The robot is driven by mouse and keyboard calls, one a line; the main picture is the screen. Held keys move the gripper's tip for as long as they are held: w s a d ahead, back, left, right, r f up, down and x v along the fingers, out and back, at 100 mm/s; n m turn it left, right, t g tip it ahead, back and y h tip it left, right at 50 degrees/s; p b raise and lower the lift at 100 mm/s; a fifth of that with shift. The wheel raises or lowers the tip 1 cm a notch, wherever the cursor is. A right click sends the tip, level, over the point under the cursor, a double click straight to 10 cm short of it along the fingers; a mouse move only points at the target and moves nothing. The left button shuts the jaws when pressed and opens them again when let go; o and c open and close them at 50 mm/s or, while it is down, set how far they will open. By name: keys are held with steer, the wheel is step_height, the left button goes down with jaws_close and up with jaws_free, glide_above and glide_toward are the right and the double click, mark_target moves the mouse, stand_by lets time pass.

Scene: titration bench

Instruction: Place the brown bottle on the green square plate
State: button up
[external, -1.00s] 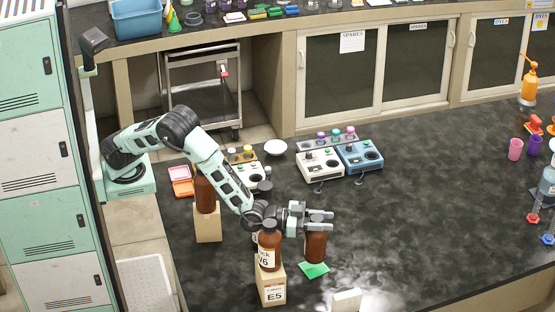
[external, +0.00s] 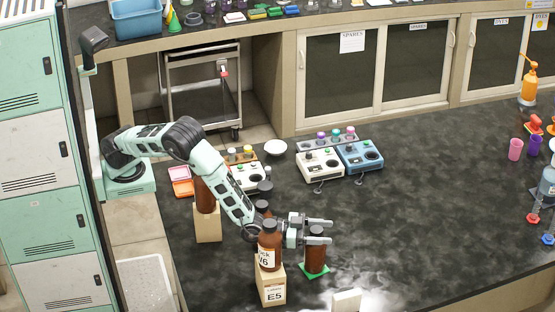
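The brown bottle (external: 316,257) stands upright on the green square plate (external: 325,269), whose edges show around its base. My gripper (external: 319,231) is at the bottle's top, with its two fingers spread on either side of the dark cap. The fingers look apart from the cap, so the gripper appears open. Fine contact between fingers and cap is too small to make out.
Close left of my gripper, a labelled brown bottle (external: 269,257) stands on a wooden block (external: 271,287) marked E5. Another brown bottle (external: 204,196) stands on a block (external: 207,228) further left. A white block (external: 346,300) lies in front.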

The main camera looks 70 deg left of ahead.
steer(key=shift+r, duration=0.2)
steer(key=shift+s+a+f, duration=0.1)
steer(key=shift+s, duration=0.2)
steer(key=b+v, duration=0.2)
steer(key=v, duration=0.9)
steer(key=shift+s+b, duration=0.15)
steer(key=shift+b, duration=0.2)
steer(key=shift+a, duration=0.1)
